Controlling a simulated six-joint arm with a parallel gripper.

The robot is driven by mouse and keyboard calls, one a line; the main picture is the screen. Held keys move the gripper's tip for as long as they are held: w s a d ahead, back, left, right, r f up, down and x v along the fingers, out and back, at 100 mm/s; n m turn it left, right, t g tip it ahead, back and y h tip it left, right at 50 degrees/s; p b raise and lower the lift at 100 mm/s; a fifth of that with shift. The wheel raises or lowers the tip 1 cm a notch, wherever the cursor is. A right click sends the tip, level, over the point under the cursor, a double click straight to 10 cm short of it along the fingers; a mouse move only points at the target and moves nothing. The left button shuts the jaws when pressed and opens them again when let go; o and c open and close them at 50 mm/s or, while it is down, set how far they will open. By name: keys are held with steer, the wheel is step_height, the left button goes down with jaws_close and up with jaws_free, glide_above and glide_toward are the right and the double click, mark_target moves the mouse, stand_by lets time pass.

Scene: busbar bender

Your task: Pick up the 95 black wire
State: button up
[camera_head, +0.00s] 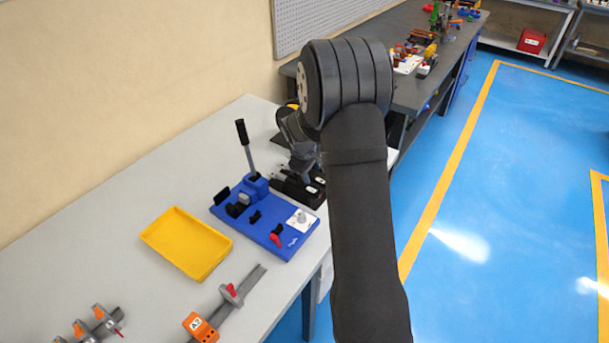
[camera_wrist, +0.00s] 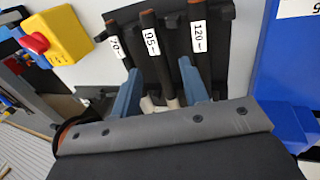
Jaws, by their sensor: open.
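The 95 black wire (camera_wrist: 160,70) is the middle of three dark wires in the wrist view, with a white label that seems to read 95. My gripper (camera_wrist: 161,92) is open, with one blue finger on each side of this wire; I cannot tell whether they touch it. The wire's near end is close to the gripper's grey body. The wires lie in a black holder (camera_head: 297,191) on the bench, mostly hidden by my arm in the head view.
Wires labelled 120 (camera_wrist: 198,62) and apparently 70 (camera_wrist: 120,48) flank the middle one closely. The blue bending fixture (camera_head: 266,222) with an upright lever stands beside the holder. A yellow tray (camera_head: 186,243) and a grey rail clamp (camera_head: 229,295) are nearer. A yellow-red switch box (camera_wrist: 62,36) shows at upper left.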

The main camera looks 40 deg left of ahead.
steer(key=shift+x, duration=1.25)
jaws_close()
steer(key=shift+r, duration=0.1)
